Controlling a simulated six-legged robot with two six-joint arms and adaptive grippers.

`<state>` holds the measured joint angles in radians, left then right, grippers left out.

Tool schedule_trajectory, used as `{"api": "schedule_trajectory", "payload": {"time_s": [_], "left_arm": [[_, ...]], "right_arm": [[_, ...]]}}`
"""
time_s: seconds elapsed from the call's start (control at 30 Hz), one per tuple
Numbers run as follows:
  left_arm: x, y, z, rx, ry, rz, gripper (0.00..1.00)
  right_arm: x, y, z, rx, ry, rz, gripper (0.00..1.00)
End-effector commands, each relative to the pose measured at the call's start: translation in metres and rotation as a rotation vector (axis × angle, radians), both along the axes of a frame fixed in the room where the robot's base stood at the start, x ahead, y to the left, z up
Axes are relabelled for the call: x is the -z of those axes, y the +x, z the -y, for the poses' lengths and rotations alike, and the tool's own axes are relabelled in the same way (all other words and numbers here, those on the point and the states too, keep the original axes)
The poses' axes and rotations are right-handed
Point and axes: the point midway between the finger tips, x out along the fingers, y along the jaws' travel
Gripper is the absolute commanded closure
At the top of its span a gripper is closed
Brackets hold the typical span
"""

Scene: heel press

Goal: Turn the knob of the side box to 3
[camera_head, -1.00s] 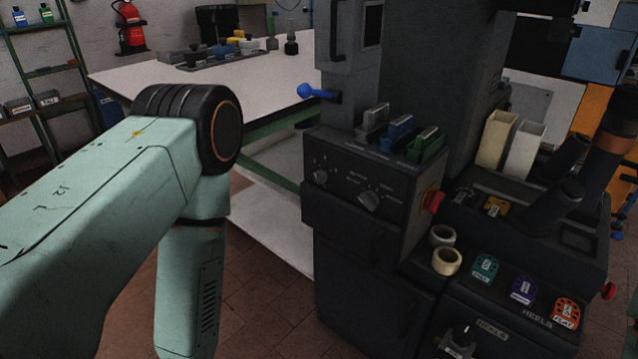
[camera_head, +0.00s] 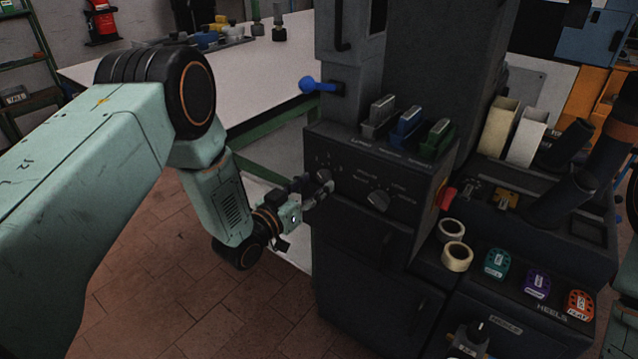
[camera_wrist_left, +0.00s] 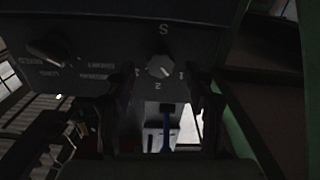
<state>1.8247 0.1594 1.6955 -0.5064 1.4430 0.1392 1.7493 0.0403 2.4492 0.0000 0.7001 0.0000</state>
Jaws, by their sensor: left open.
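The side box (camera_head: 350,226) is a dark grey housing on the press with two knobs on its front face. The number knob (camera_wrist_left: 160,66), small and pale grey, shows in the left wrist view with marks around it, 1 and 2 among them. Its pointer direction is too dim to tell.
A second knob (camera_head: 378,201) with word labels sits right of the number knob. A red knob (camera_head: 446,198) projects from the box's right side. Coloured blocks (camera_head: 406,125) stand on top. A blue-ended lever (camera_head: 309,85) sticks out above left. A white table (camera_head: 262,75) stands behind.

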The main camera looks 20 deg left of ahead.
Motion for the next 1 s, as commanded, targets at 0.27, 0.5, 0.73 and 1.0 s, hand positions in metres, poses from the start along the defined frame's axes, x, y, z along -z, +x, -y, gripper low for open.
{"api": "schedule_trajectory", "payload": {"time_s": [0.27, 0.5, 0.73, 1.0], "left_arm": [[0.0, 0.021, 0.01, 0.001, 0.0, -0.001, 0.46], [0.0, 0.023, 0.01, 0.001, 0.001, -0.002, 0.46], [0.0, 0.024, 0.008, 0.0, 0.001, -0.002, 0.64], [0.0, 0.024, 0.007, 0.0, 0.001, -0.002, 0.87]], "right_arm": [[0.006, 0.0, 0.0, 0.0, 0.0, 0.0, 0.6], [0.005, 0.0, 0.0, 0.0, 0.0, 0.0, 0.6], [0.005, 0.0, 0.0, 0.0, 0.0, 0.0, 0.6], [0.005, 0.0, 0.0, 0.0, 0.0, 0.0, 0.6]]}}
